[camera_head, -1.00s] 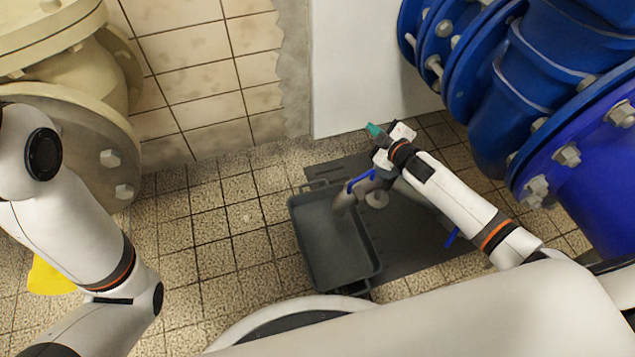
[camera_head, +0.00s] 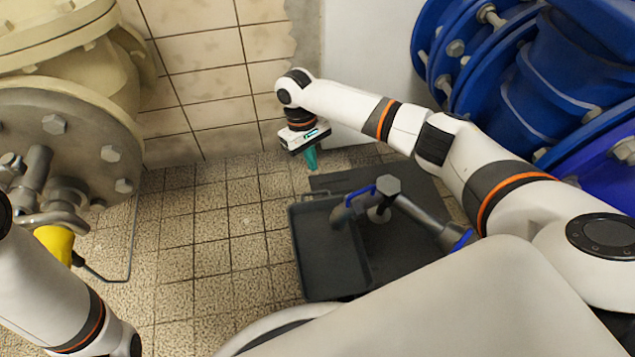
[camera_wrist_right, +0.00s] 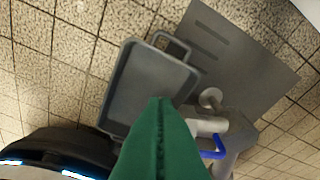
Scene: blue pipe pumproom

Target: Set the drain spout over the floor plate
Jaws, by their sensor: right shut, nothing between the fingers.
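The drain spout (camera_head: 342,217) is a grey pipe end below a valve with a blue lever (camera_head: 361,190). Its outlet points left, over the dark grey tray's right side. In the right wrist view the spout (camera_wrist_right: 207,126) lies beside the tray, partly hidden by my fingers. The floor plate (camera_head: 405,178) is a flat dark grey sheet under the pipe, to the right of the tray. My right gripper (camera_head: 312,160) has teal fingers, shut and empty, pointing down above the floor behind the tray, apart from the spout. My left arm shows at lower left; its gripper is out of view.
The tray (camera_head: 297,240) stands on the tiled floor, overlapping the plate's left side. Large blue flanged pipes (camera_head: 555,95) fill the upper right. A cream flanged pipe (camera_head: 70,100) and a yellow object (camera_head: 52,243) are at left. Floor left of the tray is clear.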

